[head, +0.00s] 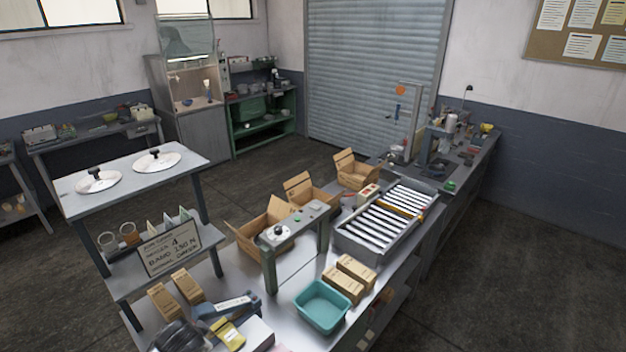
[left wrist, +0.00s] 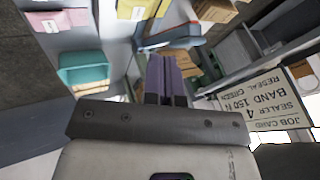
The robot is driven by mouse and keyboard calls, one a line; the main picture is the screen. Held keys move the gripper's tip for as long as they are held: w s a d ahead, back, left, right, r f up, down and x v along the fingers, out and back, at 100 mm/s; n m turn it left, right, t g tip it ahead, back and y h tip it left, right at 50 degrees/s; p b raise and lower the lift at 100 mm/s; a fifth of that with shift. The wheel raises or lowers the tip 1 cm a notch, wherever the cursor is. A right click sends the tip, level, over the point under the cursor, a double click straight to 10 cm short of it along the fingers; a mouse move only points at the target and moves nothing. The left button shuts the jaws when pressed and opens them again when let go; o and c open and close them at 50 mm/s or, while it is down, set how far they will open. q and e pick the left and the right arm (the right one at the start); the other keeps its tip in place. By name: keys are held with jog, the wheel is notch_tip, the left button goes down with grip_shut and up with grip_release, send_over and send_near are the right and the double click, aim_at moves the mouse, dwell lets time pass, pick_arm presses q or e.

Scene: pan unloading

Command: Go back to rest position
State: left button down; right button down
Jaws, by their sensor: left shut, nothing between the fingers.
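My left gripper (left wrist: 162,62) shows in the left wrist view, its two purple-grey fingers together with nothing between them. It is above the lower workbench, whose teal bin (left wrist: 85,68) and job card (left wrist: 265,105) appear on either side of the fingers. I cannot make out either gripper clearly in the head view. Two round white pans or lids with black knobs, one nearer (head: 97,184) and one farther (head: 160,156), lie apart on the pale tabletop (head: 128,190) at left.
The workbench holds open cardboard boxes (head: 262,228), a green-grey stand (head: 300,222), a roller tray (head: 347,240), small cartons (head: 356,271) and the teal bin (head: 322,306). The job card (head: 170,257) stands at left. A blue-grey tool (head: 228,304) lies in front. Floor at right is clear.

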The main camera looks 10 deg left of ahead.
pick_arm(q)
jog(key=s+d+r+t+h+p, duration=0.25)
jog(key=s+d+r, duration=0.45)
jog(key=s+d, duration=0.6)
jog(key=s+d+f+n+g, duration=0.1)
jog(key=s+f+g, duration=0.1)
jog(key=s, duration=0.6)
jog(key=s+d+f+n+g+h+p, duration=0.1)
jog(key=s+d+f+g, duration=0.1)
jog(key=s+f, duration=0.3)
jog(key=s, duration=0.4)
jog(key=shift+s+d+f+p, duration=0.2)
jog(key=shift+d+f+p, duration=0.05)
jog(key=shift+p, duration=0.05)
